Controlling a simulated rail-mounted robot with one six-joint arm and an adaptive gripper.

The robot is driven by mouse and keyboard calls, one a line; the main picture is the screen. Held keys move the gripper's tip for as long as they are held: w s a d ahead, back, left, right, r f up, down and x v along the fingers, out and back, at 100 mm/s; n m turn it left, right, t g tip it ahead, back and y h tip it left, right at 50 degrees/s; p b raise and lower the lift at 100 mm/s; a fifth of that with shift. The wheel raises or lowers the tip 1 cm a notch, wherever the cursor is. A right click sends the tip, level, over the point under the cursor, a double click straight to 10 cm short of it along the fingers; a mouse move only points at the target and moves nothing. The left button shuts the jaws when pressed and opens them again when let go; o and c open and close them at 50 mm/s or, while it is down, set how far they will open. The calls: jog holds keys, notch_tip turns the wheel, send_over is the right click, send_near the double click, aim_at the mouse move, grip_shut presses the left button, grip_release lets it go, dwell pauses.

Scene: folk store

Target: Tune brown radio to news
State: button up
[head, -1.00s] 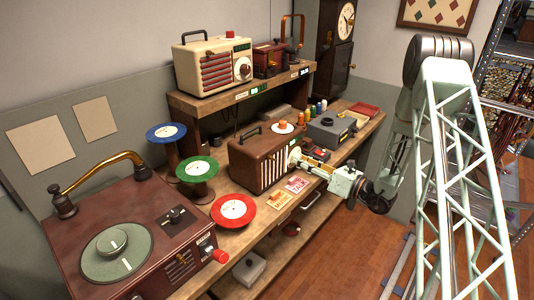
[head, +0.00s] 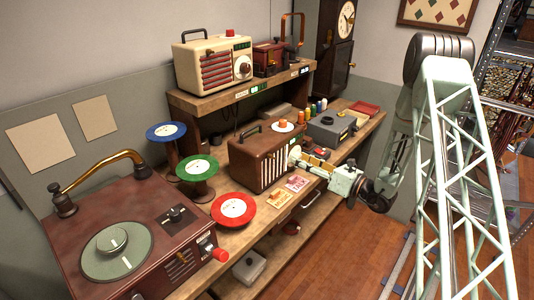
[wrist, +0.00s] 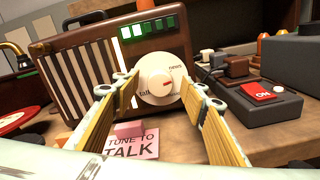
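The brown radio (head: 262,160) stands on the workbench, with a striped grille on its left. Its cream dial (wrist: 158,78) is on the front right, with "talk" at its lower left and "news" at its upper right. A small red mark on the dial points roughly right in the wrist view. My gripper (wrist: 160,88) has one yellow-padded finger on each side of the dial, tips close to its rim; I cannot tell whether they press on it. In the head view my gripper (head: 312,162) reaches the dial from the right. A "TUNE TO TALK" card (wrist: 126,144) lies below.
A grey box with a red switch (wrist: 262,92) sits right of the radio. Green indicator lights (wrist: 148,28) show on the radio's top front. A cream radio (head: 214,62) stands on the shelf above; a red record stand (head: 234,209) is to the left.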

jog(key=shift+s+d, duration=0.1)
jog(key=v, duration=0.7)
jog(key=shift+s+d, duration=0.25)
dwell(0.8)
jog(key=shift+d, duration=0.3)
jog(key=shift+c, duration=0.3)
